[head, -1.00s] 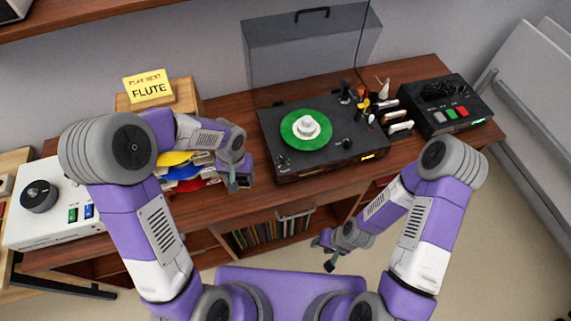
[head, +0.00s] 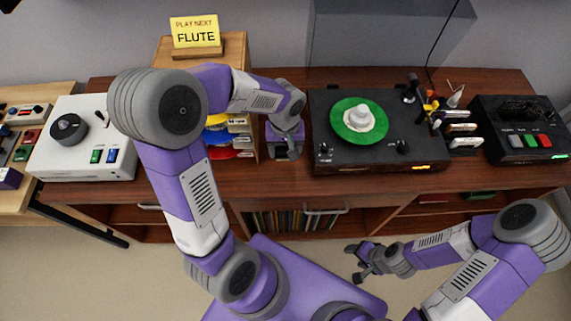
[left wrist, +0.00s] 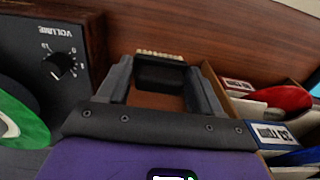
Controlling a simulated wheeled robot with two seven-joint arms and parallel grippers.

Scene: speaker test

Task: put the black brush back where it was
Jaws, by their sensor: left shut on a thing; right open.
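My left gripper (head: 286,154) is over the cabinet top, between the record rack and the turntable. In the left wrist view its two fingers (left wrist: 163,90) are shut on the black brush (left wrist: 160,75), whose pale bristle edge shows beyond the fingertips. In the head view the brush is mostly hidden by the gripper. My right gripper (head: 358,262) is open and empty, low in front of the cabinet.
The turntable (head: 325,105) with a green record (head: 345,135) stands right of my left gripper. The rack (head: 240,50) with coloured sleeves and a yellow FLUTE sign (head: 195,36) is left. A black button box (head: 490,120) stands right. Bare wood (head: 285,185) lies in front.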

